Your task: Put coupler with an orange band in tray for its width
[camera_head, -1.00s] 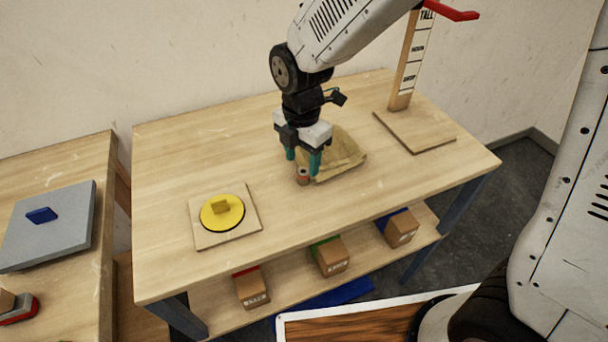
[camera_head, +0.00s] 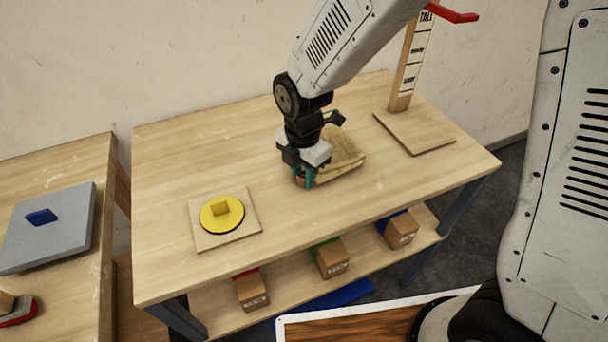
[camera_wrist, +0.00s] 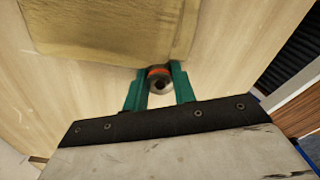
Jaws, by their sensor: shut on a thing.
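The coupler (camera_wrist: 159,80) is a small round metal piece with an orange band and a dark hole in its end. It stands on the wooden table (camera_head: 160,180). My gripper (camera_head: 303,181) has come down over it, and in the wrist view the green fingers (camera_wrist: 160,90) are shut on it from both sides. In the head view the fingers mostly hide the coupler. Boxes with red (camera_head: 251,288), green (camera_head: 331,257) and blue (camera_head: 399,228) marks sit on the lower shelf; I cannot tell whether any is the tray for its width.
A tan cloth-like bag (camera_head: 344,158) lies right behind my gripper. A yellow disc with a knob (camera_head: 222,213) sits on a wooden board to the left. A wooden height gauge (camera_head: 408,75) stands at the back right. The table's front right is clear.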

